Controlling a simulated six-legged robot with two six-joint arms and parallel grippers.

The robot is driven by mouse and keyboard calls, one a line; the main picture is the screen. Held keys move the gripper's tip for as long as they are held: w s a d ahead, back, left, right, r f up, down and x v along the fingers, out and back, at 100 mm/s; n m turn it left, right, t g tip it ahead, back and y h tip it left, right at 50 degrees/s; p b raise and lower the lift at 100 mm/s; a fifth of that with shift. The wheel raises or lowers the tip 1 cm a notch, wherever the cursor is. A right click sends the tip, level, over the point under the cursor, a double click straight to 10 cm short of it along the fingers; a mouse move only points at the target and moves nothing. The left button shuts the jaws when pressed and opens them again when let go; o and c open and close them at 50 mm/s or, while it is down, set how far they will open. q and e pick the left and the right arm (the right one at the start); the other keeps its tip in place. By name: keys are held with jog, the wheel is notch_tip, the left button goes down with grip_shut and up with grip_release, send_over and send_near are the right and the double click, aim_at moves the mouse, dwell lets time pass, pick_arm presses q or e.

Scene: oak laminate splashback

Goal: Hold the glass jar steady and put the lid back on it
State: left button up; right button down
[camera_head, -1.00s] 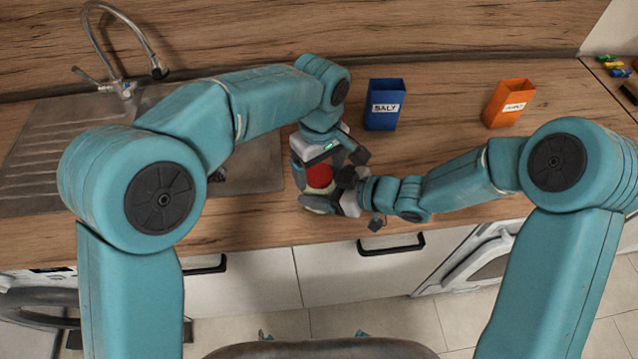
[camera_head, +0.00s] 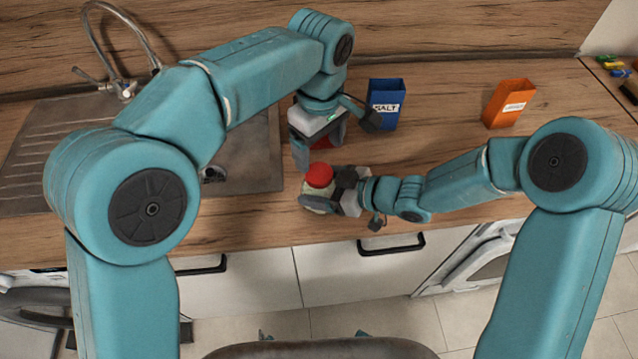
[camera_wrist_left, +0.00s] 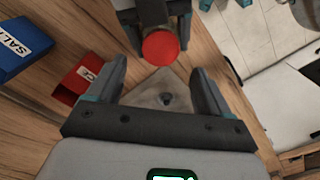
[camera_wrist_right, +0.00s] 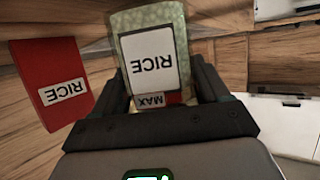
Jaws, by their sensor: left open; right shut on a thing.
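The glass jar (camera_head: 316,204) is near the counter's front edge, with pale contents. In the right wrist view its white RICE label (camera_wrist_right: 150,62) and a small MAX label appear upside down. The round red lid (camera_head: 319,175) sits on the jar's top; I cannot tell how tightly. It shows as a red disc in the left wrist view (camera_wrist_left: 160,48). My right gripper (camera_head: 338,195) is shut on the jar from the right. My left gripper (camera_head: 308,150) is open and empty, behind and above the lid, apart from it.
A red RICE container (camera_wrist_right: 52,82) stands behind my left gripper. A blue SALT container (camera_head: 385,103) and an orange labelled container (camera_head: 509,103) stand farther right. The sink (camera_head: 250,150) lies left. The counter between the jar and the orange container is mostly clear.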

aim_at(319, 173)
pick_arm(q)
jog(key=shift+r+n, duration=0.7)
jog(key=shift+r, duration=0.05)
jog(key=shift+f, duration=4)
